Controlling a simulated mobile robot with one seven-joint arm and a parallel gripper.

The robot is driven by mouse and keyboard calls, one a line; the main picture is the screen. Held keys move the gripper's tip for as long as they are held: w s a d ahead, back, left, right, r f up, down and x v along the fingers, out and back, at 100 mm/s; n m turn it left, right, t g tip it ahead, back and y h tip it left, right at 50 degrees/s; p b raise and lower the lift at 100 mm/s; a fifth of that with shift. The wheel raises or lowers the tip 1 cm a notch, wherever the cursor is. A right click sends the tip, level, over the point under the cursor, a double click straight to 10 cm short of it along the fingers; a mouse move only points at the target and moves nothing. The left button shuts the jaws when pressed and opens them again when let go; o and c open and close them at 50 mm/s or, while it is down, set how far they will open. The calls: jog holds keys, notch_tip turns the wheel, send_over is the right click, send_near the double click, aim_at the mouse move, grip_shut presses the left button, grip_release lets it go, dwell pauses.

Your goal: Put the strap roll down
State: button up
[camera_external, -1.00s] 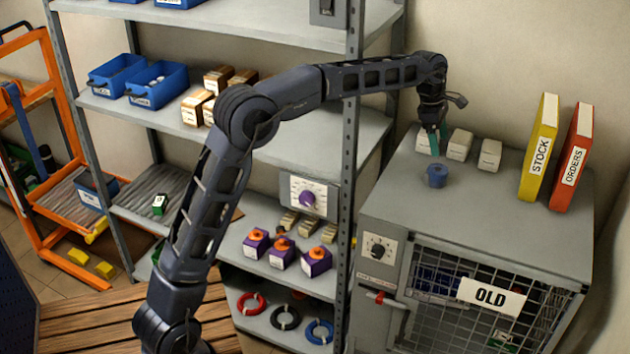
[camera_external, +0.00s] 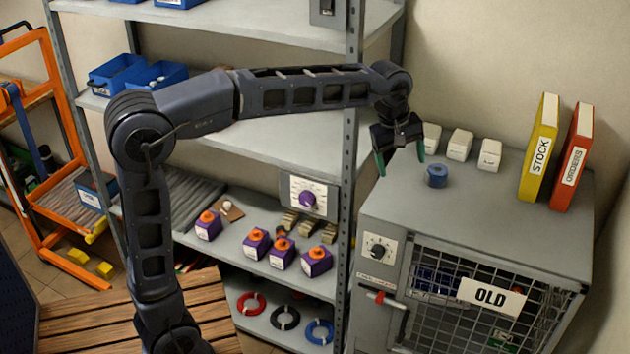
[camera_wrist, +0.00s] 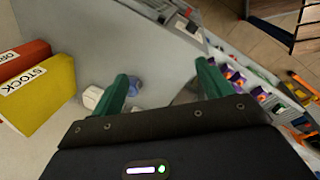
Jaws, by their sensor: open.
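The strap roll (camera_external: 437,175), a small blue cylinder, stands on the grey top of the cage cabinet (camera_external: 480,205), in front of a row of white boxes. My gripper (camera_external: 401,160) is open and empty, above the cabinet's left edge, to the left of the roll and apart from it. In the wrist view my green fingers are spread (camera_wrist: 163,75), and the blue roll (camera_wrist: 135,86) shows just beyond the left fingertip, partly hidden by it.
White boxes (camera_external: 459,145) stand at the back of the cabinet. A yellow STOCK binder (camera_external: 539,148) and a red ORDERS binder (camera_external: 573,158) stand at its right. A metal shelf rack (camera_external: 350,170) is close on the left. The cabinet's front top is clear.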

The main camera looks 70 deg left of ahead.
jog(key=s+d+f+m, duration=0.15)
jog(key=s+m, duration=0.25)
jog(key=s, duration=0.5)
jog(key=s+d+f+m, duration=0.1)
jog(key=s+d+m, duration=0.25)
jog(key=s, duration=0.55)
jog(key=s+f+m+t, duration=0.1)
jog(key=s+f+m, duration=0.3)
jog(key=s, duration=0.5)
jog(key=s+d+f+m, duration=0.1)
jog(key=s+f+m, duration=0.4)
jog(key=s+f, duration=0.2)
jog(key=s, duration=0.2)
jog(key=shift+s+t, duration=0.35)
jog(key=shift+t, duration=0.05)
jog(key=shift+d, duration=0.1)
